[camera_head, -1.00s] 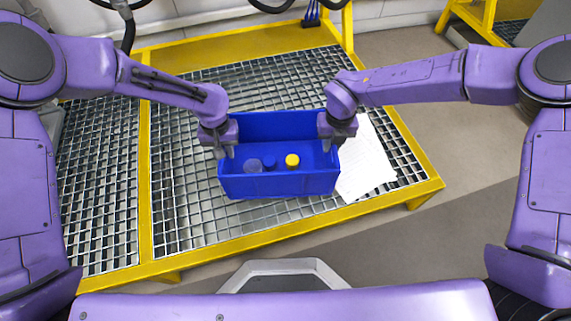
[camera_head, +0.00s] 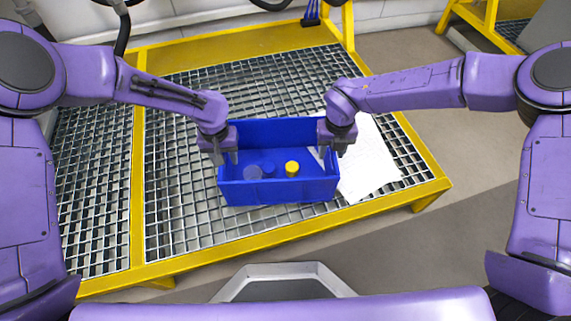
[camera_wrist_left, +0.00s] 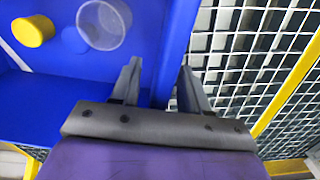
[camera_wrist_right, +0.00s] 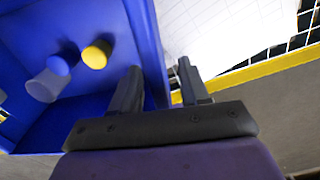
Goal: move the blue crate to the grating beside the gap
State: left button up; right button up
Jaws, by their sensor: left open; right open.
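The blue crate (camera_head: 278,192) is over the right-hand grating (camera_head: 200,215), near its front edge, and looks level. I cannot tell from these views whether its bottom touches the grating. My left gripper (camera_head: 223,157) is at the crate's left wall, and my right gripper (camera_head: 334,151) is at its right wall. Both are open. In the left wrist view the fingers (camera_wrist_left: 160,80) stand either side of the wall. In the right wrist view the fingers (camera_wrist_right: 158,80) also straddle a wall. I cannot clearly make out a gap.
In the crate are a yellow cap (camera_head: 292,168), a blue cap (camera_head: 268,170) and a translucent cup (camera_head: 252,174). White paper (camera_head: 370,170) lies right of the crate. A yellow bar (camera_head: 138,190) separates the left grating (camera_head: 92,195). The grating behind the crate is clear.

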pick_arm(q)
notch_tip(320, 180, up, 12)
jog(key=shift+f, duration=0.2)
jog(key=shift+r, duration=0.15)
pick_arm(e)
jog(key=shift+r, duration=0.2)
notch_tip(320, 180, up, 12)
jog(key=shift+f, duration=0.15)
pick_arm(q)
jog(key=shift+r, duration=0.1)
